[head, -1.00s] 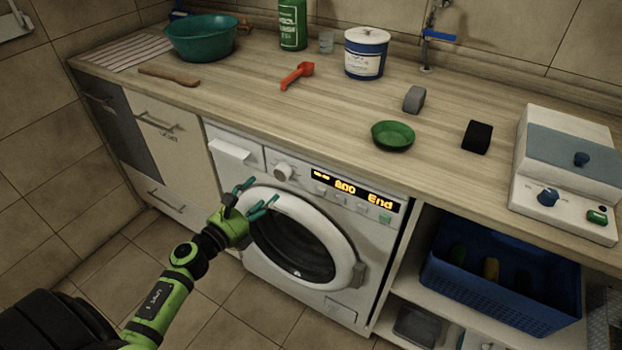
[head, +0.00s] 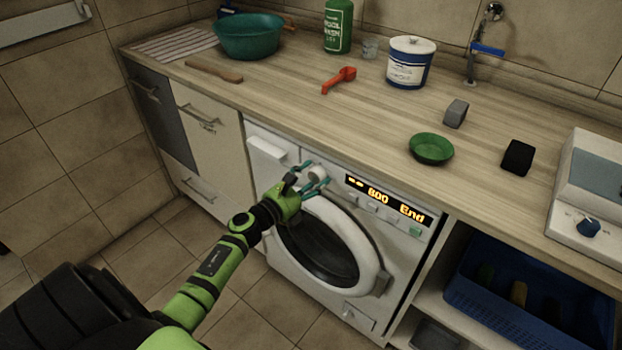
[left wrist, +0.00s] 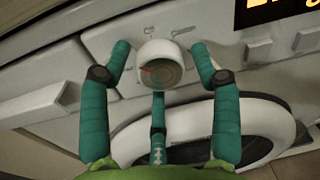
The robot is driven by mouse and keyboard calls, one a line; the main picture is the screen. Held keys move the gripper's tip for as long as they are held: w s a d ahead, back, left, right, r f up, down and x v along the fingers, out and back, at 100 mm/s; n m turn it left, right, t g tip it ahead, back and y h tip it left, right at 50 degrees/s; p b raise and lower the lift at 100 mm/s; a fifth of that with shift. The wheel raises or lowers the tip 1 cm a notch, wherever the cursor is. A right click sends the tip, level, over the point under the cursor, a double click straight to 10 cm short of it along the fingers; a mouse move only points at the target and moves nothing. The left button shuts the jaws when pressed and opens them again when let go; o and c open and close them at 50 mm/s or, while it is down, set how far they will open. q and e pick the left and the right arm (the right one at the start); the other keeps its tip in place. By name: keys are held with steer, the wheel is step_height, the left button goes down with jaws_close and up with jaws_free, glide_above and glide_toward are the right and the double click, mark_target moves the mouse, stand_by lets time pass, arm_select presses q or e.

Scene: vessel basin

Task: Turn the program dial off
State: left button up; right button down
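The washing machine (head: 262,196) is white and stands under the counter, with its round door shut. Its program dial (head: 318,172) is a white round knob left of the lit display (head: 388,201), which reads "800 End". In the left wrist view the dial (left wrist: 160,64) shows a red mark on the left of its face. My left gripper (head: 307,180) is at the dial; its teal fingers (left wrist: 159,68) are spread on either side of the knob, with small gaps visible. A third finger shows below the dial. My right gripper is not in view.
The detergent drawer (head: 267,150) is left of the dial. On the counter above are a green dish (head: 431,149), a red scoop (head: 339,79), a tub (head: 410,62) and a teal basin (head: 249,36). A blue crate (head: 530,296) sits on the shelf at right.

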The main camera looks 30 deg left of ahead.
arm_select(q)
steer(key=c, duration=0.7)
